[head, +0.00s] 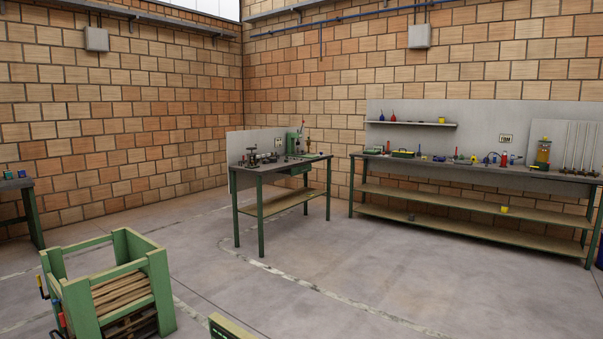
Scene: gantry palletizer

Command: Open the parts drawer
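A small green drawer (300,169) sits under the top of the small workbench (266,170), at its right front side. It looks shut, though it is small and far off at this distance. It is the only drawer I can make out, and I cannot tell for certain that it is the parts drawer. Neither of my grippers shows in the head view.
A green frame with wooden slats (120,290) stands at the front left. A long workbench (470,172) with tools and a lower shelf runs along the right wall. Another bench (33,215) is at the left edge. Open concrete floor (320,290) lies before the small workbench.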

